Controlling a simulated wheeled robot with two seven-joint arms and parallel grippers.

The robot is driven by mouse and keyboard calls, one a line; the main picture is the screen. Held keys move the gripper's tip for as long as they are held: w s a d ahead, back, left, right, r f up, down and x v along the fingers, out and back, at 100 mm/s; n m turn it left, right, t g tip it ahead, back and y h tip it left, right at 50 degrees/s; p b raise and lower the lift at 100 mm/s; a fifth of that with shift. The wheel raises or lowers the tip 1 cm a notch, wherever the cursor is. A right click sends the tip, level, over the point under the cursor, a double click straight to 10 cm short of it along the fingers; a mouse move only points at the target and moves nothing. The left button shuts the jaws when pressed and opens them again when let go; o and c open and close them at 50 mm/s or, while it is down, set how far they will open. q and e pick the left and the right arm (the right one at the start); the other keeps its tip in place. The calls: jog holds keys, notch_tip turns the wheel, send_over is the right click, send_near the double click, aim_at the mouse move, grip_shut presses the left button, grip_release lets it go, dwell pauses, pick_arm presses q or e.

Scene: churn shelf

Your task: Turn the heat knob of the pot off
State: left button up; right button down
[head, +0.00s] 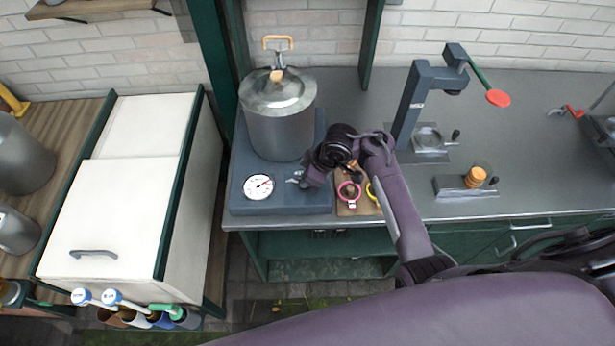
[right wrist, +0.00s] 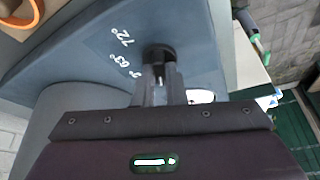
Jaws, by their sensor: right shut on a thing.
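The metal pot (head: 279,120) with a domed lid stands on a blue-grey heater base (head: 285,205) at the counter's left end. A round dial with a red needle (head: 258,187) is on the base's front. In the right wrist view, the dark round heat knob (right wrist: 158,52) is on the base beside white markings, including 72° and 63° (right wrist: 122,50). My right gripper (head: 298,178) is at the base, right of the dial. Its fingers (right wrist: 160,72) are shut on the knob. The knob's pointer direction is unclear. My left gripper is out of view.
A wooden board with pink and yellow rings (head: 349,191) lies just right of the base. A dark press with a red-tipped lever (head: 408,105) stands farther right. A white chest (head: 120,210) is to the left, across a gap.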

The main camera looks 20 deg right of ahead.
dwell(0.4)
jog(key=c, duration=1.5)
grip_release()
